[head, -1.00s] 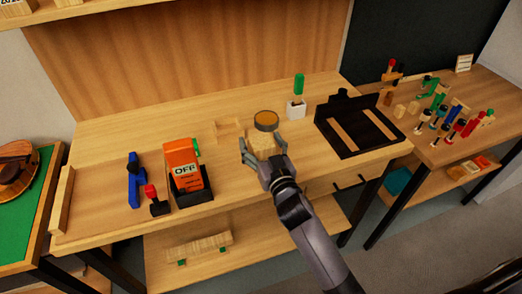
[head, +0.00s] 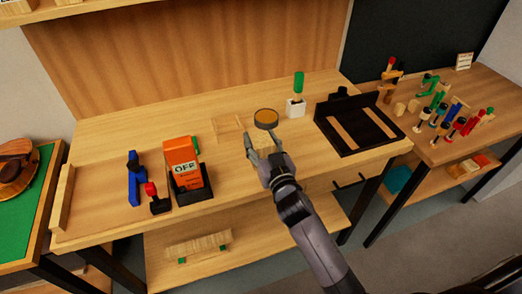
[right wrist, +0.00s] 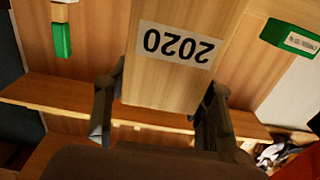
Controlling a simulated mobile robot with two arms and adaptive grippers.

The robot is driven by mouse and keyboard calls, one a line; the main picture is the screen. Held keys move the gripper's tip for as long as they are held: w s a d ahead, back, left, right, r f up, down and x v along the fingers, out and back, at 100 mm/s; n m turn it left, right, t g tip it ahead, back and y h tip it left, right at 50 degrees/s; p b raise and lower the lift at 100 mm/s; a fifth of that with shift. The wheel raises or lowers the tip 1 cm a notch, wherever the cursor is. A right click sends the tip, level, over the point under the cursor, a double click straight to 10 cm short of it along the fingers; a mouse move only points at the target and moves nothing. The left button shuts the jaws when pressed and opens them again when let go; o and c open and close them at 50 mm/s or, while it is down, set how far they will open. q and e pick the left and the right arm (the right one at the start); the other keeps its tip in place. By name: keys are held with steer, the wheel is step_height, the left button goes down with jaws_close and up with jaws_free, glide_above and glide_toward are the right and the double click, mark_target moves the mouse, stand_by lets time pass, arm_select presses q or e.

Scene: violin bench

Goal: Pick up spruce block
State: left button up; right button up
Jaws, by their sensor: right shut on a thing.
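The spruce block (right wrist: 180,45) is pale wood with a white "2020" label, upside down in the right wrist view. It fills the space between the two fingers of my right gripper (right wrist: 160,115), which is shut on it. In the head view my right gripper (head: 263,150) is over the front middle of the bench, just in front of a round amber-topped container (head: 266,119). There the block barely stands out from the bench top. My left gripper is not in view.
A shallow wooden tray (head: 229,127) lies left of the amber container. An orange "OFF" device (head: 183,163) and a blue tool (head: 135,180) stand farther left. A white holder (head: 296,107) with a green handle and a black cradle (head: 358,122) are to the right.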

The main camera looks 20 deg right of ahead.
steer(key=shift+c, duration=1.2)
step_height(320, 180, up, 20)
steer(key=p, duration=0.1)
